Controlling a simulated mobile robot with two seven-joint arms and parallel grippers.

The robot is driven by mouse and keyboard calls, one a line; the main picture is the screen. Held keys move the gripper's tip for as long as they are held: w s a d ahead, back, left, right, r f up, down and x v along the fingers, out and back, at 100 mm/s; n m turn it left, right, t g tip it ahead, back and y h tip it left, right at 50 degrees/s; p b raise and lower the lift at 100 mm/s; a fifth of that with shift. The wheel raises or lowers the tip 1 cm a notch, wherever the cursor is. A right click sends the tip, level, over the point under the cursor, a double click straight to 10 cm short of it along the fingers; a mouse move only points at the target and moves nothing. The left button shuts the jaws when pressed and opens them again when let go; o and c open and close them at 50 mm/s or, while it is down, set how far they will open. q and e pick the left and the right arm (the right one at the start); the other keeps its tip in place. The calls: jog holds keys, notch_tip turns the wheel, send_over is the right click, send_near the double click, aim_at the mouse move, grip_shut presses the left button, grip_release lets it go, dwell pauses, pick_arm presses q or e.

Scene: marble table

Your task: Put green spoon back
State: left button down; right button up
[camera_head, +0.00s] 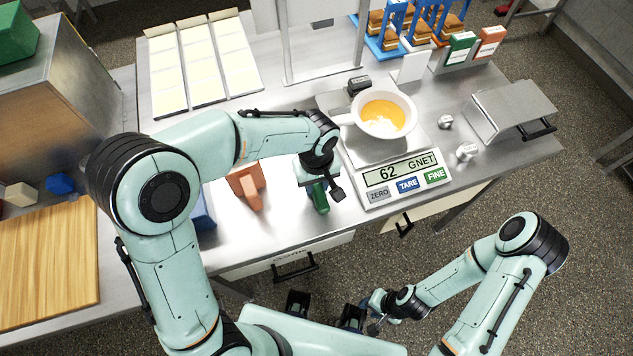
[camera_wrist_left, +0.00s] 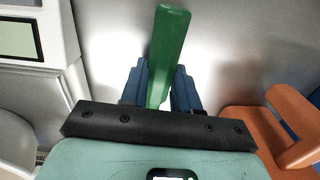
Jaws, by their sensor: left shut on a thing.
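The green spoon (camera_head: 320,198) is at my left gripper (camera_head: 318,187), near the table's front edge, left of the scale. In the left wrist view its green handle (camera_wrist_left: 168,50) stands between the blue fingers of my left gripper (camera_wrist_left: 160,88), which are shut on it. The spoon's other end is hidden by the gripper. An orange scoop-like object (camera_head: 247,187) lies just left of it; it also shows at the right of the left wrist view (camera_wrist_left: 260,130). A blue object (camera_head: 203,212) is further left, partly behind my arm. My right gripper (camera_head: 374,315) hangs low, off the table; its fingers are unclear.
A scale (camera_head: 408,179) showing 62 stands to the right, with a white bowl (camera_head: 384,112) of yellow and white contents on it. A metal box (camera_head: 510,108), small weights and labelled boxes (camera_head: 460,48) are further right. Pale trays (camera_head: 200,65) lie at the back left.

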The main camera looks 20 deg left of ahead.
pick_arm(q)
jog(key=c, duration=0.8)
grip_release()
jog(key=shift+f, duration=0.2)
jog(key=r, duration=0.9)
jog(key=r+p, duration=0.1)
jog(key=r, duration=0.3)
jog(key=shift+w+a+r, duration=0.1)
jog(key=shift+w+r, duration=0.1)
jog(key=shift+w, duration=0.05)
